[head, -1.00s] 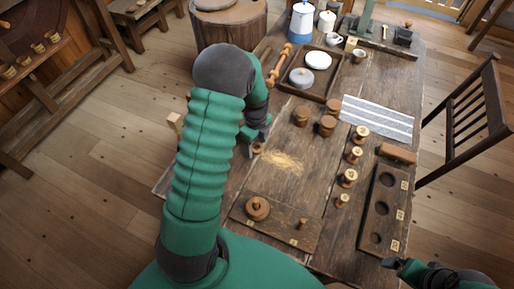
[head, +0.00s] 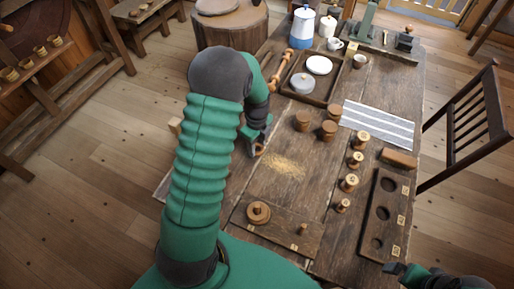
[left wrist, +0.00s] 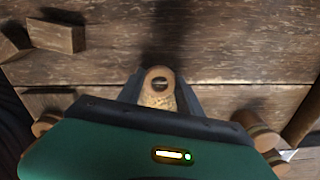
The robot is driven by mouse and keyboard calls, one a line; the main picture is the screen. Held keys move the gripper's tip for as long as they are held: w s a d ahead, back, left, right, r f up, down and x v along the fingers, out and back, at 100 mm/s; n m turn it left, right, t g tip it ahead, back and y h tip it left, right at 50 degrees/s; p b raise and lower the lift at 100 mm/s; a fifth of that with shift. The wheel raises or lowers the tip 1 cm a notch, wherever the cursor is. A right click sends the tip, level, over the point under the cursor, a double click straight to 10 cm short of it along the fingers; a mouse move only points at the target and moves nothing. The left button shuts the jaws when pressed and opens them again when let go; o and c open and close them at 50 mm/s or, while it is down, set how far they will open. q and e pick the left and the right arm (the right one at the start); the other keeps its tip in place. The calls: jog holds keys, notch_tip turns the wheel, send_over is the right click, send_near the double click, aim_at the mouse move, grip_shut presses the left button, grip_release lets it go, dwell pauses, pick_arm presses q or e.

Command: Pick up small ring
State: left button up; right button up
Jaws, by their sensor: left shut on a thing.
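The small ring (left wrist: 159,88) is light wood with a round hole, and it sits between my left gripper's fingers in the left wrist view. In the head view the ring (head: 259,150) shows as a tan spot below the left gripper (head: 257,144), which is shut on it near the table's left side. I cannot tell how high the ring is above the table. A peg board (head: 276,234) at the near end bears a larger wooden ring (head: 258,212) at its left and a short peg (head: 303,229) at its right. My right gripper (head: 393,268) is at the lower right, its fingers too small to read.
Sawdust (head: 284,163) lies beside the left gripper. Several spools, such as one (head: 350,182), stand mid-table. A board with round recesses (head: 383,214) lies at the right. A tray (head: 311,77) and a striped cloth (head: 378,123) are farther back.

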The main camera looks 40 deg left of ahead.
pick_arm(q)
jog(key=shift+r, duration=0.9)
jog(key=s+d, duration=0.2)
jog(key=s, duration=0.3)
jog(key=s+d+r, duration=0.1)
jog(key=s+d, duration=0.1)
jog(key=s, duration=0.2)
jog(key=s+d, duration=0.3)
jog(key=s, duration=0.2)
jog(key=shift+s+r, duration=0.15)
jog(key=shift+s, duration=0.15)
